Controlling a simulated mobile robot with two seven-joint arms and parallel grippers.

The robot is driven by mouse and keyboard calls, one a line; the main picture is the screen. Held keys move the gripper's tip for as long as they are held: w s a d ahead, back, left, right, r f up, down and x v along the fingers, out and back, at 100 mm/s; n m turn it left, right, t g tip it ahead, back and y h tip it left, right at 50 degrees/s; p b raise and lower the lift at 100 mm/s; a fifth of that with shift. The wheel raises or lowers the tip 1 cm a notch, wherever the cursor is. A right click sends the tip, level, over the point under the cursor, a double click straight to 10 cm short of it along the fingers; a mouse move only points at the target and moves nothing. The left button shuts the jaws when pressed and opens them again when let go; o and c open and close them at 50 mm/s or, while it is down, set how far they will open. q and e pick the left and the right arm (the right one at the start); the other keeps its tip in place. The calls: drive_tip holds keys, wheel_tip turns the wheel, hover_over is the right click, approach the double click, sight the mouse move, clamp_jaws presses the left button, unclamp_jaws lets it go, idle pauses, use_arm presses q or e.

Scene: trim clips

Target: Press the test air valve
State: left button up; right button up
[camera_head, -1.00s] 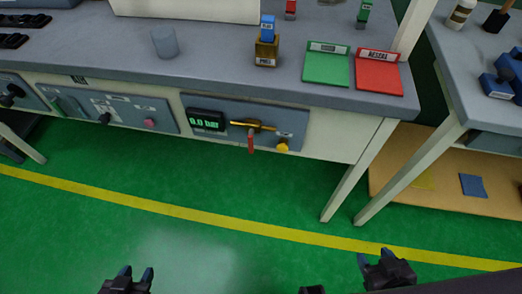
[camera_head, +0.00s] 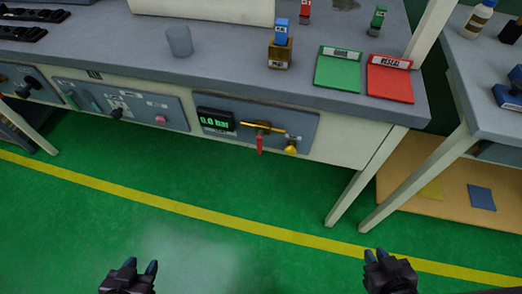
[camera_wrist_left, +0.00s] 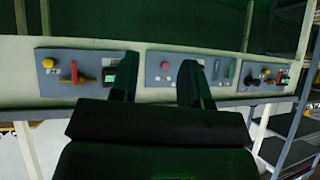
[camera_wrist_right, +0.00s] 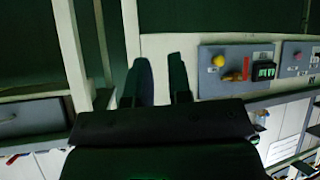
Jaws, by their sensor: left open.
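The test panel (camera_head: 225,108) on the bench front carries a display (camera_head: 215,121) reading 0.0 bar, a brass valve with a red lever (camera_head: 259,144) hanging down, and a yellow knob (camera_head: 291,148). I cannot tell which control is the test air valve. In the right wrist view the panel (camera_wrist_right: 210,86) appears inverted, with its yellow knob (camera_wrist_right: 218,60). The left wrist view also shows a red lever (camera_wrist_left: 78,66). My left gripper (camera_head: 141,266) and right gripper (camera_head: 376,256) are open and empty, low in front of the bench, apart from the panel.
Another panel (camera_head: 90,103) with a pink button sits left of the test panel. A second table stands right. The green floor before the bench is clear.

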drive_tip(key=shift+t+y, duration=0.4)
drive_tip(key=shift+t, duration=0.1)
drive_tip(key=w+a, duration=0.1)
drive_tip(key=w+a+r, duration=0.1)
drive_tip(key=w, duration=0.1)
drive_tip(key=w+a, duration=0.1)
drive_tip(key=w, duration=0.1)
drive_tip(key=shift+a+r+p, duration=0.25)
drive_tip(key=shift+r+p, duration=0.05)
drive_tip(key=shift+r, duration=0.05)
clamp_jaws()
use_arm(q)
wheel_tip(320, 180, up, 2)
drive_tip(key=shift+w+r+p, duration=0.1)
drive_tip(key=shift+r+p, duration=0.05)
drive_tip(key=shift+p, duration=0.65)
use_arm(e)
drive_tip(key=w+a+n+t+y, duration=0.2)
drive_tip(key=w+a+n, duration=0.2)
drive_tip(key=a+n, duration=0.4)
drive_tip(key=w+a+n+t+y, duration=0.2)
drive_tip(key=w+a+n+t, duration=0.1)
drive_tip(key=a+n, duration=0.6)
drive_tip(key=w+n, duration=0.1)
drive_tip(key=n, duration=0.2)
drive_tip(key=shift+w+a+r+t+y, duration=0.15)
drive_tip(key=shift+r+t+y, duration=0.15)
drive_tip(key=shift+r+y, duration=0.1)
